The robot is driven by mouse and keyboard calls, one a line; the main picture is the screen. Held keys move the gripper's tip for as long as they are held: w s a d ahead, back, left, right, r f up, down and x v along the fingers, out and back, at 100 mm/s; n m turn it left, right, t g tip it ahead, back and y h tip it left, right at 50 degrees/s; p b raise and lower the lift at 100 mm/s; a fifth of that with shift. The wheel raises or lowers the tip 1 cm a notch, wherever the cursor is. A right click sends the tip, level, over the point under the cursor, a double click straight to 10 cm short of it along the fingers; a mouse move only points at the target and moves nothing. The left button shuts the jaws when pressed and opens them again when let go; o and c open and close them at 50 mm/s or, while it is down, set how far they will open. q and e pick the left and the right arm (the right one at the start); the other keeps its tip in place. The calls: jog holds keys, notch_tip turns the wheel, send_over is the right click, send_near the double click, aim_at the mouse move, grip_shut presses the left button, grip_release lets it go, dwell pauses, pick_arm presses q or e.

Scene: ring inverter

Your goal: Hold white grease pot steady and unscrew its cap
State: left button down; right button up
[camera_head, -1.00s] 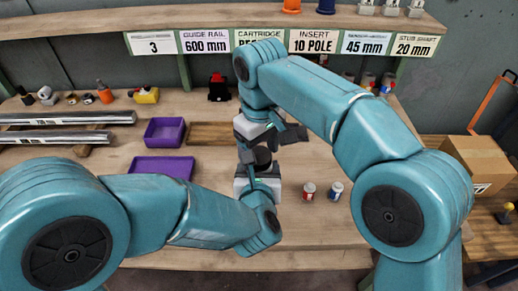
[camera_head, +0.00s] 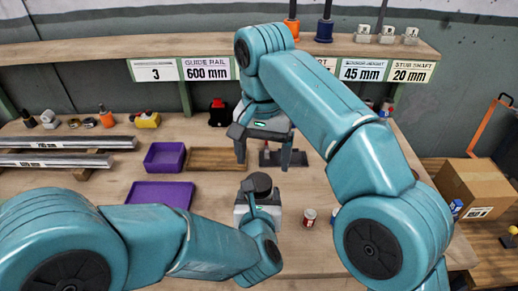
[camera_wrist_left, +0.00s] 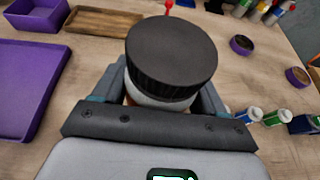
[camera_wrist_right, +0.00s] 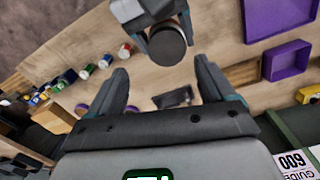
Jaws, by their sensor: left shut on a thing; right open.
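The white grease pot (camera_wrist_left: 160,100) shows as a pale band under its ribbed black cap (camera_wrist_left: 172,55) in the left wrist view. The cap also shows in the head view (camera_head: 258,184) and the right wrist view (camera_wrist_right: 166,46), and it sits on the pot. My left gripper (camera_head: 260,205) is shut around the pot below the cap and holds it upright; the fingers hide most of the pot. My right gripper (camera_head: 265,150) is open and empty, apart from the cap and farther back over the bench. In the right wrist view the cap lies beyond its spread fingers (camera_wrist_right: 162,74).
Purple trays (camera_head: 164,157) (camera_head: 160,194) and a wooden tray (camera_head: 217,160) lie left of the pot. A small can (camera_head: 309,217) stands to its right. Metal rails (camera_head: 70,143) lie far left. A labelled shelf (camera_head: 160,48) crosses the back. A carton (camera_head: 480,187) stands at right.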

aim_at(259, 182)
jog(key=shift+w+a+r+m, duration=0.1)
jog(key=shift+a+r+m, duration=0.25)
jog(key=shift+m, duration=0.55)
jog(key=shift+f, duration=0.1)
notch_tip(259, 182, down, 8)
jog(key=shift+r, duration=0.15)
jog(key=c, duration=1.1)
jog(key=n, duration=0.6)
jog(key=shift+n, duration=0.3)
jog(key=n, duration=0.6)
